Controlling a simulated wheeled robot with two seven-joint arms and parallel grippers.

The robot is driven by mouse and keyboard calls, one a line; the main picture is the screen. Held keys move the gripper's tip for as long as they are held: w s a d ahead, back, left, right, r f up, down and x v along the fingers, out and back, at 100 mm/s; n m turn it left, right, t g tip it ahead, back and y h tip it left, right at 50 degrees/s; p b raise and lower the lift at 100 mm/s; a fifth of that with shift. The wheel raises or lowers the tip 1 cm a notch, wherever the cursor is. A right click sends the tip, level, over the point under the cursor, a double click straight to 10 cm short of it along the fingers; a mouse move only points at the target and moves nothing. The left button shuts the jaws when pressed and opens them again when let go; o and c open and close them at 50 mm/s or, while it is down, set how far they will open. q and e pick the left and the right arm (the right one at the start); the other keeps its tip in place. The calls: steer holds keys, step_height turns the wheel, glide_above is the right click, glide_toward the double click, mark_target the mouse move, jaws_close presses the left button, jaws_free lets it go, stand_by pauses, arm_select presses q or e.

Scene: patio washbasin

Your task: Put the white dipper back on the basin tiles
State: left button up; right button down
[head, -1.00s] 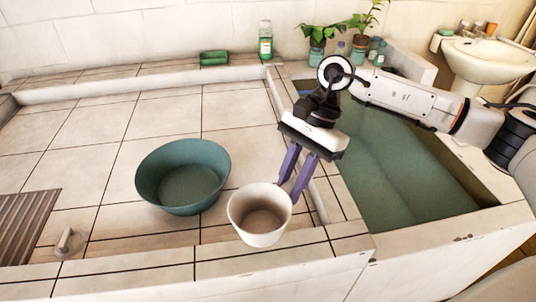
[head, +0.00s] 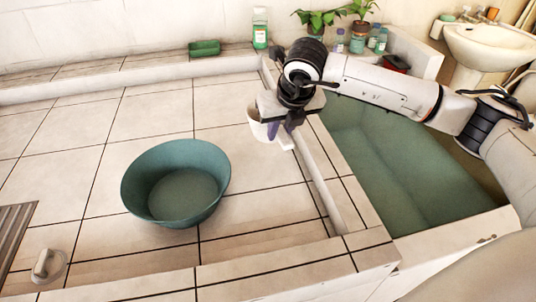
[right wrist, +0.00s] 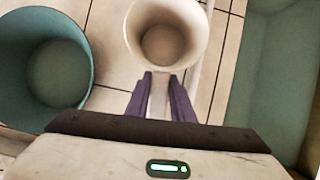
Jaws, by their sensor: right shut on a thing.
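The white dipper (head: 254,124) is at the right side of the tiled floor, beside the low ledge, partly hidden behind my right gripper (head: 281,132). In the right wrist view the dipper (right wrist: 165,38) shows its open mouth, and the purple fingers of my right gripper (right wrist: 165,80) are shut on its pale handle. I cannot tell whether its base touches the tiles (head: 220,104) or hangs just above them. My left gripper is not in view.
A teal bowl (head: 177,212) stands on the tiles to the left, nearer the front. A water-filled tub (head: 410,175) lies right of the ledge. A green soap bar or sponge (head: 204,48) and a bottle (head: 260,28) stand on the back ledge.

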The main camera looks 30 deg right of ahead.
mark_target(286, 140)
steer(key=shift+w+d+f+m, duration=0.1)
steer(key=shift+w+f+m, duration=0.05)
steer(key=shift+w+m, duration=0.25)
step_height(286, 140, down, 10)
steer(key=shift+s+d+r+p, duration=0.1)
steer(key=shift+r+p, duration=0.1)
steer(key=shift+p, duration=0.2)
steer(key=c, duration=1.5)
jaws_free()
steer(key=shift+c, duration=0.2)
steer(key=v, duration=1.2)
steer(key=shift+a, duration=0.25)
